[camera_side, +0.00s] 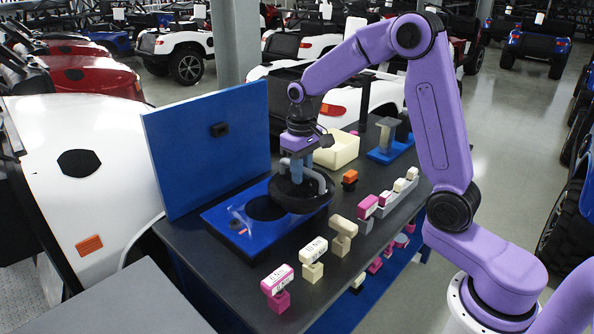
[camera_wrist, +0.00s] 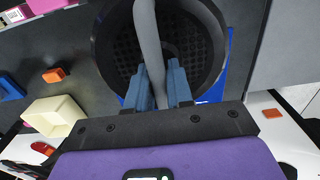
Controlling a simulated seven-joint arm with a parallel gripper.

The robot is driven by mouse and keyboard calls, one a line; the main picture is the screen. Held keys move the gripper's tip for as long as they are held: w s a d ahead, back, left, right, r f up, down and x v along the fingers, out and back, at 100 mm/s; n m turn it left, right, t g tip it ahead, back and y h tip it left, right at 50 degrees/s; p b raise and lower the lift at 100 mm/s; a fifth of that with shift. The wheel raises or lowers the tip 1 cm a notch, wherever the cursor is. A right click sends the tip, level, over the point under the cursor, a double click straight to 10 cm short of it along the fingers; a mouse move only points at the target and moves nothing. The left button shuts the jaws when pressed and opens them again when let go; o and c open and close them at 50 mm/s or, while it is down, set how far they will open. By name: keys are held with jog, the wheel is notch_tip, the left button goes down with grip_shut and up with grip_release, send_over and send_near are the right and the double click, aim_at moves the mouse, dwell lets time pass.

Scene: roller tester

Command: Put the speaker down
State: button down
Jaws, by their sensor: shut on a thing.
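The speaker (camera_side: 300,196) is a round black unit with a grey bent handle (camera_side: 319,179). My gripper (camera_side: 295,168) is shut on the handle, above the speaker. In the wrist view, the blue fingers of my gripper (camera_wrist: 160,82) close on the grey bar, and the black mesh of the speaker (camera_wrist: 126,58) lies behind it. The speaker overlaps the right part of a blue base plate (camera_side: 250,242), to the right of the plate's round dark opening (camera_side: 264,208). I cannot tell whether it touches the plate.
An upright blue panel (camera_side: 205,150) stands behind the plate. Pink and beige labelled blocks (camera_side: 277,281) (camera_side: 342,228) line the front of the dark table (camera_side: 330,290). A cream bin (camera_side: 338,152) and an orange-topped block (camera_side: 350,176) stand to the right.

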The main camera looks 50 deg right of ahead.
jog(key=c, duration=1.7)
grip_release()
grip_shut()
